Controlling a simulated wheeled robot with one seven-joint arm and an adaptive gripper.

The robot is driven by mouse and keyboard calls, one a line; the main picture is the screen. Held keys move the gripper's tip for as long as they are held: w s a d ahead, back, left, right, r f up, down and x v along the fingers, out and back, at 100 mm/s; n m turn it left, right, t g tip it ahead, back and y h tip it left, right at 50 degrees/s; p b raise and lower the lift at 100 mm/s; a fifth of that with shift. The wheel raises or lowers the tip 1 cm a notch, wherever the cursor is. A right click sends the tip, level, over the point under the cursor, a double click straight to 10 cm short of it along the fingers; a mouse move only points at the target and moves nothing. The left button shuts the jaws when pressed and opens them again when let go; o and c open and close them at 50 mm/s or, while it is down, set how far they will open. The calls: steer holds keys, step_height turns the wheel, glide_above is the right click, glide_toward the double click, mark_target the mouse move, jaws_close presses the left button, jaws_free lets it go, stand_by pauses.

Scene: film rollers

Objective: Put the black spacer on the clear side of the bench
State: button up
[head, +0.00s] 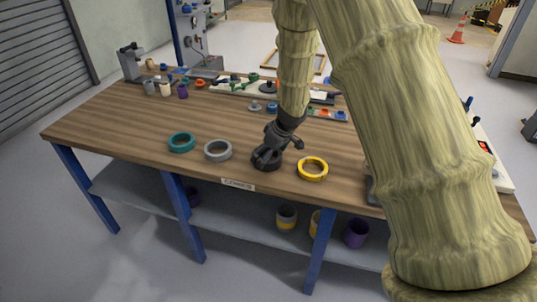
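The black spacer (266,163) is a dark ring lying near the front edge of the wooden bench (120,122). It sits in a row between a grey ring and a yellow ring. My gripper (270,152) points down right at the spacer and covers part of it. Gripper and ring are both dark, so I cannot tell whether the fingers touch it or are closed on it. The bench's left front part is bare.
A teal ring (181,142) and grey ring (218,150) lie left of my gripper; a yellow ring (312,169) lies close on its right. Small parts and trays fill the back of the bench. A lower shelf (240,205) holds several cups.

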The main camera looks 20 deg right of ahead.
steer(key=v, duration=1.2)
steer(key=shift+p, duration=0.3)
steer(key=shift+a, duration=0.1)
stand_by(0.9)
